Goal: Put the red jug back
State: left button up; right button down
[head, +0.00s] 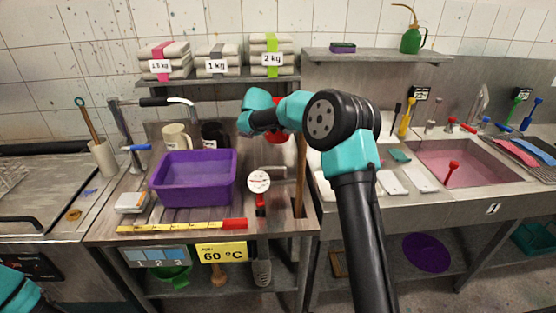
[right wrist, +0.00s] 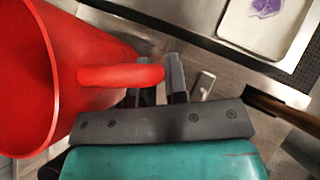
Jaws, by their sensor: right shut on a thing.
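The red jug (head: 278,136) shows in the head view as a small patch over the back right of the wooden counter, mostly hidden behind my right arm. In the right wrist view the jug (right wrist: 85,45) fills the left side, with its open mouth toward the left edge. My right gripper (right wrist: 162,84) is shut on the jug's handle (right wrist: 118,76). I cannot tell whether the jug's base touches anything. In the head view my right gripper is hidden by its arm. My left gripper is out of view; only a piece of that arm shows at lower left.
A purple tub (head: 194,194) stands on the counter, with a cream mug (head: 176,137) and a dark mug (head: 213,134) behind it. A dial thermometer (head: 259,181) is at the counter's right. A shelf (head: 215,77) with folded cloth stacks hangs above.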

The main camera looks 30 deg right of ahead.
aim_at(287, 139)
dwell(0.3)
jog(key=shift+f, duration=2.55)
jog(key=shift+f, duration=2.55)
jog(key=c, duration=1.1)
grip_release()
